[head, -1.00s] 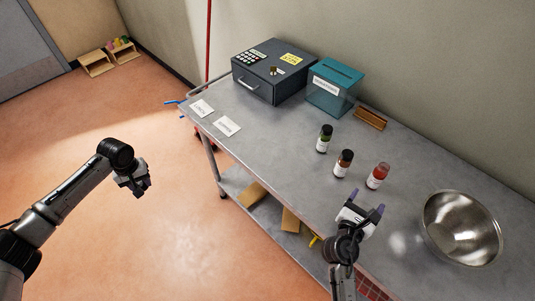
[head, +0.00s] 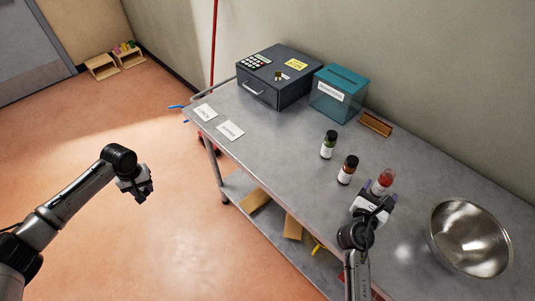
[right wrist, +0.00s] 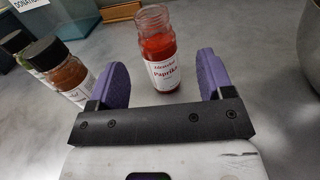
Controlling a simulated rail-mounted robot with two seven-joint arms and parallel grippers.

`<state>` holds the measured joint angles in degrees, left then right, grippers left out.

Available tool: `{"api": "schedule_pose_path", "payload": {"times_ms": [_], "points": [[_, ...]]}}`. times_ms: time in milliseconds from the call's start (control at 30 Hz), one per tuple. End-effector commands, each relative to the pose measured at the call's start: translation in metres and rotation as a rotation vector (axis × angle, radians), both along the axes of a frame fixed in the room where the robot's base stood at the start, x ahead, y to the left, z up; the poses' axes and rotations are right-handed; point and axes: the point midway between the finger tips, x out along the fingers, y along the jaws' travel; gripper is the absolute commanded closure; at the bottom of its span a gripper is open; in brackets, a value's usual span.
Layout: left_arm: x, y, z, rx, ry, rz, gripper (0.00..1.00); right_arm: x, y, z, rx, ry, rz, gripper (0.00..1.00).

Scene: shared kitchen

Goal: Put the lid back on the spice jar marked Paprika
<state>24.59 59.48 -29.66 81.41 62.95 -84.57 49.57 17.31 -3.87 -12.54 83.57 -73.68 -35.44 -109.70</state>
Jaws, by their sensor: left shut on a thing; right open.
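The Paprika jar (head: 384,183) is clear glass with red spice and a white label. It stands upright on the metal cart, and its open mouth shows without a lid in the right wrist view (right wrist: 158,42). My right gripper (head: 376,200) is open and low at the jar. Its purple fingers (right wrist: 164,68) are either side of the jar's lower part, with a gap on both sides. My left gripper (head: 139,189) hangs over the floor, well left of the cart. It is shut on a small dark thing, apparently the lid, mostly hidden by the fingers.
Two dark-capped spice jars, one brown (head: 347,170) and one green (head: 328,145), stand left of the Paprika jar. A steel bowl (head: 470,238) is to its right. A safe (head: 280,80), a teal donation box (head: 338,95) and a wooden holder (head: 375,124) are behind.

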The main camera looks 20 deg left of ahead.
Motion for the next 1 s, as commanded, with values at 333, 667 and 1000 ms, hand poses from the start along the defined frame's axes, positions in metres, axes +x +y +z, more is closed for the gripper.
{"api": "schedule_pose_path", "payload": {"times_ms": [333,667,1000], "points": [[0.0,0.0,0.0,0.0,0.0,0.0,0.82,0.004,-0.001,0.0,0.0,0.001,0.0,0.26],[0.0,0.0,-0.012,0.0,0.0,0.0,0.82,0.034,-0.009,0.0,0.002,-0.002,0.0,0.26],[0.0,0.0,-0.016,0.0,0.0,0.0,0.82,0.053,-0.017,0.001,0.0,0.001,0.0,0.26]]}}
